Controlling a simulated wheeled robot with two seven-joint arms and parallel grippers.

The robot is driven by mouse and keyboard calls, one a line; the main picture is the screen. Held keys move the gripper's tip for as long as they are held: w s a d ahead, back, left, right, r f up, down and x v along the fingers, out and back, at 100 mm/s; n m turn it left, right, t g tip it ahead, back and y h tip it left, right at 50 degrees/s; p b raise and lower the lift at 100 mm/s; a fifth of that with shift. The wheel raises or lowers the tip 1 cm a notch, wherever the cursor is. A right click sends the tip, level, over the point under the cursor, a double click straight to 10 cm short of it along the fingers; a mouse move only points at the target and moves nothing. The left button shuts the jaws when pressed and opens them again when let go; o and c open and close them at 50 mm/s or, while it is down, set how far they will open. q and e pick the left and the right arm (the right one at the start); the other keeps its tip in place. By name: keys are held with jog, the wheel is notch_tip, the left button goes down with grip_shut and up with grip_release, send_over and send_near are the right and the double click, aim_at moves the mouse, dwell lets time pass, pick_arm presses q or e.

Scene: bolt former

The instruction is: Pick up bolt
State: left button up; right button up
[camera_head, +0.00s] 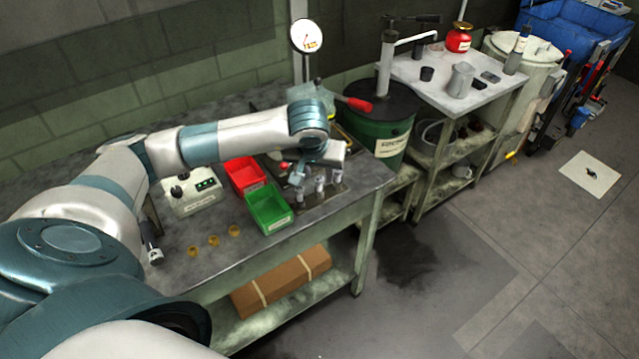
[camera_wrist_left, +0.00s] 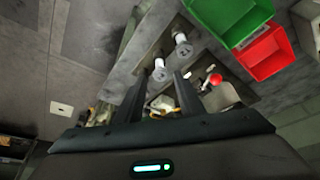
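My left gripper (camera_head: 300,172) hangs over the right end of the workbench, above a dark metal plate with a row of small pale cylindrical posts (camera_head: 318,184). The posts may be the bolts or their holders; I cannot tell which. In the left wrist view the two dark fingers of my left gripper (camera_wrist_left: 160,88) stand apart. A white-topped post (camera_wrist_left: 160,69) shows just beyond the fingertips and another post (camera_wrist_left: 182,42) stands farther off. No held thing is clear between the fingers.
A green bin (camera_head: 268,209) and a red bin (camera_head: 244,173) stand left of the posts. Several small brass pieces (camera_head: 213,240) lie near the bench's front edge. A control box (camera_head: 192,196) stands farther left. A green drum (camera_head: 378,125) stands beyond the bench's right end.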

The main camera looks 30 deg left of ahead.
aim_at(319, 180)
pick_arm(q)
jog(key=shift+p+x, duration=0.6)
jog(key=shift+x, duration=1.1)
jog(key=shift+s, duration=0.15)
jog(key=shift+c, duration=0.7)
grip_shut()
